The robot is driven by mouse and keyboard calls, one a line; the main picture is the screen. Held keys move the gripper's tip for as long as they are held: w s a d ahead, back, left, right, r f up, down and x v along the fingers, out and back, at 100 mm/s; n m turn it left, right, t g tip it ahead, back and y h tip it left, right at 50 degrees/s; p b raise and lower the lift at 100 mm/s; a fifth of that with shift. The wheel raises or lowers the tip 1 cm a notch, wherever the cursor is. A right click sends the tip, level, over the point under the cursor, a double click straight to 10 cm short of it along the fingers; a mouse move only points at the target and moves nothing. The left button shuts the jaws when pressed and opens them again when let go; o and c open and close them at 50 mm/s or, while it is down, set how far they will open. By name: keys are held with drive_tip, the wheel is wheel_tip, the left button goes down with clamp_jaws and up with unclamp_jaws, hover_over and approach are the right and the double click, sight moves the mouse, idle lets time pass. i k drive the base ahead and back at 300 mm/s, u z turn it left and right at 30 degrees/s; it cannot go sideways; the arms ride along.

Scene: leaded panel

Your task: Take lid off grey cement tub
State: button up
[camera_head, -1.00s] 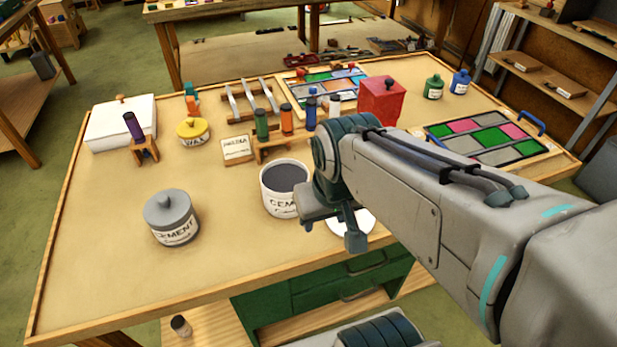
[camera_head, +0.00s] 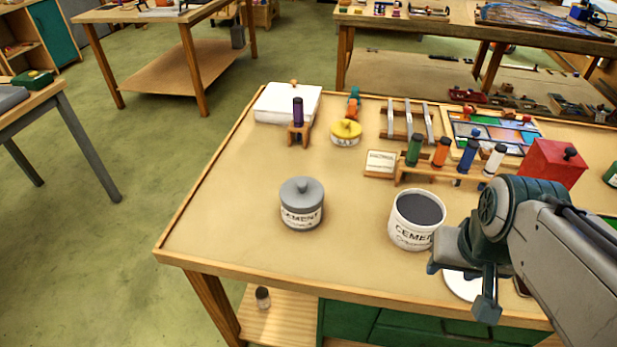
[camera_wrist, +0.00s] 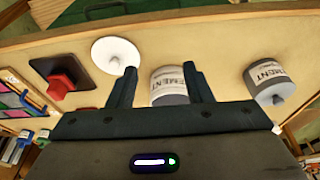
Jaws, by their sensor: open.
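The grey cement tub (camera_head: 301,217) stands upright on the table with its grey knobbed lid (camera_head: 302,189) on top. In the wrist view the grey tub (camera_wrist: 264,72) is at the right, outside my fingers. A white cement tub (camera_head: 398,228) stands open to its right, with dark grey contents. My gripper (camera_head: 463,280) is open and empty, right of the white tub and well apart from the grey one. In the wrist view the white tub (camera_wrist: 169,86) shows between my fingers (camera_wrist: 160,70). A white lid (camera_wrist: 106,53) lies on the table, partly hidden by my gripper in the head view.
Behind the tubs are a yellow-lidded wax pot (camera_head: 345,133), a small sign (camera_head: 380,164), and a rack of coloured bottles (camera_head: 440,177). A purple bottle (camera_head: 298,112) and a white box (camera_head: 287,103) stand farther back. The table left of the grey tub is clear.

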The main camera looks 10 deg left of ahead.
sight(299, 193)
drive_tip(key=k, duration=1.1)
drive_tip(key=u, duration=0.95)
drive_tip(key=i, duration=0.7)
drive_tip(key=z, duration=0.55)
drive_tip(key=i, duration=0.65)
drive_tip(key=z, duration=0.8)
